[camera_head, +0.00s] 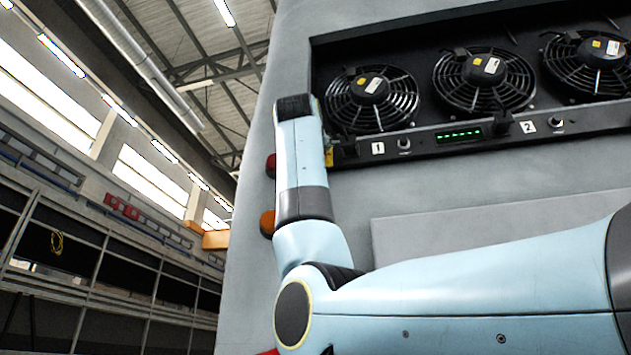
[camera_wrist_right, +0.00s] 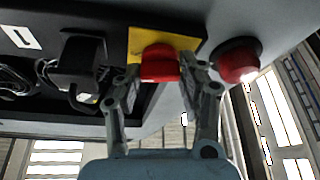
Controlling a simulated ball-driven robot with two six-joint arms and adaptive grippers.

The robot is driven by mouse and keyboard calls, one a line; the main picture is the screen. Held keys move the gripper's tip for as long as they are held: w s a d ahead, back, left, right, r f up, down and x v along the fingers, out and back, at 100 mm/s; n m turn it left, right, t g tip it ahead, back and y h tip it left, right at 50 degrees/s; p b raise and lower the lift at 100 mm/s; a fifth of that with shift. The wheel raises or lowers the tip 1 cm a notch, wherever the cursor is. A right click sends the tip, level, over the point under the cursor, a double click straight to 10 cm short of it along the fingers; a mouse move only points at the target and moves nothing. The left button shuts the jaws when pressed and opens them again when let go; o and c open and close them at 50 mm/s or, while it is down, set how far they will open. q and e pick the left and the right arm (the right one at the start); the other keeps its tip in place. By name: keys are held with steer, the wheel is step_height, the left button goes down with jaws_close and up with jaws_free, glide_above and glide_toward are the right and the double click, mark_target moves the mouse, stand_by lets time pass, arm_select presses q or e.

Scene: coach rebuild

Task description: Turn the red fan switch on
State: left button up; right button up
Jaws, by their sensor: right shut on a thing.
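The red fan switch (camera_wrist_right: 160,62) is a round red knob on a yellow plate (camera_wrist_right: 135,42) at the panel's end, in the right wrist view. My right gripper (camera_wrist_right: 160,75) has one finger on each side of the knob and is shut on it. In the head view, a sliver of the yellow plate (camera_head: 329,156) shows beside my right arm, which hides the knob and the gripper. I cannot tell which position the switch is in. My left gripper is not in view.
Several black fans (camera_head: 372,98) sit in a recess above a dark control strip (camera_head: 445,141) with small knobs and a green display (camera_head: 459,135). A red round lamp (camera_wrist_right: 238,62) is close beside my right gripper. An orange lamp (camera_head: 267,223) is on the grey wall's left edge.

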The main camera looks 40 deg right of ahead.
steer(key=shift+w+f+m+g+h+p, duration=0.1)
steer(key=shift+m+g+h+p, duration=0.25)
steer(key=shift+m, duration=0.7)
steer(key=shift+w+f+m+g+h+p, duration=0.15)
steer(key=shift+m+g+h, duration=0.4)
steer(key=shift+m, duration=0.8)
steer(key=o, duration=1.2)
steer(key=shift+a+r, duration=0.1)
steer(key=shift+c, duration=0.2)
steer(key=v, duration=1.2)
